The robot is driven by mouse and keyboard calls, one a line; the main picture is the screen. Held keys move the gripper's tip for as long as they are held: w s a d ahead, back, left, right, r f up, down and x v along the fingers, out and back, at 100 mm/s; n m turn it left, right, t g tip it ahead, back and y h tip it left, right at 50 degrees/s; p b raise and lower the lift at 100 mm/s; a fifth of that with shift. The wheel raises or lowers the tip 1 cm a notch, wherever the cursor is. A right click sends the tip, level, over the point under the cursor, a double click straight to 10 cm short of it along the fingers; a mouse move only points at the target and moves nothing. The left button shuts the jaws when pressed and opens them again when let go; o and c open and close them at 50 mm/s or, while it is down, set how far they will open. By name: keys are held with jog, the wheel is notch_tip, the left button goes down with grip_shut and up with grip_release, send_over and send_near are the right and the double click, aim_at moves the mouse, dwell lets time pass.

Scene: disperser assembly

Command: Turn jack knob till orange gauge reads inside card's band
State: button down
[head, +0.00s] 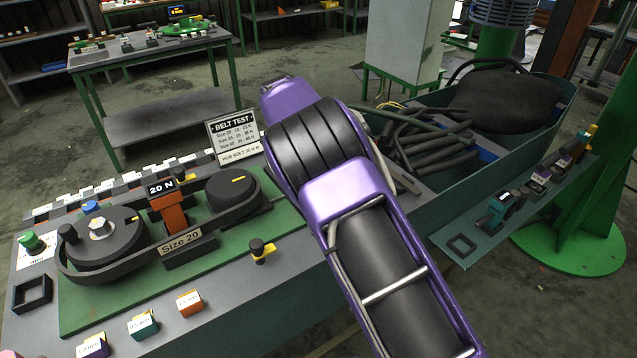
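The orange gauge (172,210) stands at the belt between two black pulleys, and its display reads 20 N. The belt (215,222) runs around the left pulley (100,238) and the right pulley (232,192); a plate in front says Size 20. The BELT TEST card (232,135) stands behind the right pulley; its lines list sizes with bands in N, too small to read surely. A small black-and-yellow knob (262,250) stands on the green plate right of the gauge; it may be the jack knob. My purple arm crosses the middle of the view, and my gripper does not show.
Coloured blocks (190,303) line the bench's front edge, and a black square frame (32,292) lies at left. A bin of dark hoses (430,140) stands behind my arm. A narrow shelf (515,205) with small parts is at right.

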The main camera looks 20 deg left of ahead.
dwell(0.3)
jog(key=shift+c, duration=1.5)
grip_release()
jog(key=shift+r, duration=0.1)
